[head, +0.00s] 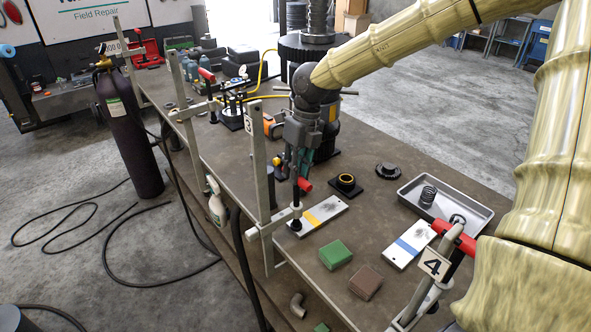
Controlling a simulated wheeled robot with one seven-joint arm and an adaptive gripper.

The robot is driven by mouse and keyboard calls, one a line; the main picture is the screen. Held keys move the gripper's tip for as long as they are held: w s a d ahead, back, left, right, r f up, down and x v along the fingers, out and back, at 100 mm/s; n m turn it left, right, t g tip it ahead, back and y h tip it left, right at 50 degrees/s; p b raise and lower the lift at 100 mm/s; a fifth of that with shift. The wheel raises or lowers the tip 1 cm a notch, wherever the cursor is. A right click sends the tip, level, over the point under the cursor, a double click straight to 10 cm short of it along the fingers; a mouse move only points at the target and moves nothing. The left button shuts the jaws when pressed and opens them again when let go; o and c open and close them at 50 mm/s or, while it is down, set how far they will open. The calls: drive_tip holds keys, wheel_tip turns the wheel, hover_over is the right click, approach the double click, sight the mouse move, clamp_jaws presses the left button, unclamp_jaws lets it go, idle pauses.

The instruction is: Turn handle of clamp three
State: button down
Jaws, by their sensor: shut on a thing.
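Clamp three is the grey upright post (261,180) with a tag marked "3" (248,120), fixed at the table's near left edge. Its arm carries a dark upright spindle (296,205) whose foot stands at the left end of a white plate with a yellow stripe (320,214). The red handle (306,184) of clamp three sits at the top of this spindle. My gripper (299,174) reaches down from above and is shut on the handle. The fingers partly hide the handle, and only its red end shows clearly.
Clamp four, with a "4" tag (434,264) and red handle (454,237), stands at the lower right. Nearby are a metal tray (478,210), a blue-striped plate (408,246), a green block (335,255) and a brown block (366,282).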

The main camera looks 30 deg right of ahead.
drive_tip(key=m+t+p, duration=0.1)
drive_tip(key=m, duration=0.4)
drive_tip(key=shift+s+d+m+p, duration=0.1)
drive_tip(key=shift+d+m+p, duration=0.05)
drive_tip(key=shift+m+p, duration=0.15)
drive_tip(key=m, duration=0.3)
drive_tip(key=m+t+h, duration=0.1)
drive_tip(key=m, duration=0.2)
drive_tip(key=shift+s+d+b, duration=0.1)
drive_tip(key=shift+s+b, duration=0.1)
drive_tip(key=shift+b, duration=0.15)
drive_tip(key=m+h+b, duration=0.1)
drive_tip(key=m+b, duration=0.1)
drive_tip(key=m, duration=0.3)
drive_tip(key=shift+s+m, duration=0.15)
drive_tip(key=shift+m, duration=0.25)
drive_tip(key=m+h+b, duration=0.1)
drive_tip(key=m+b, duration=0.2)
drive_tip(key=m, duration=0.2)
drive_tip(key=shift+s, duration=0.15)
drive_tip(key=shift+m, duration=0.3)
drive_tip(key=c, duration=1.3)
unclamp_jaws()
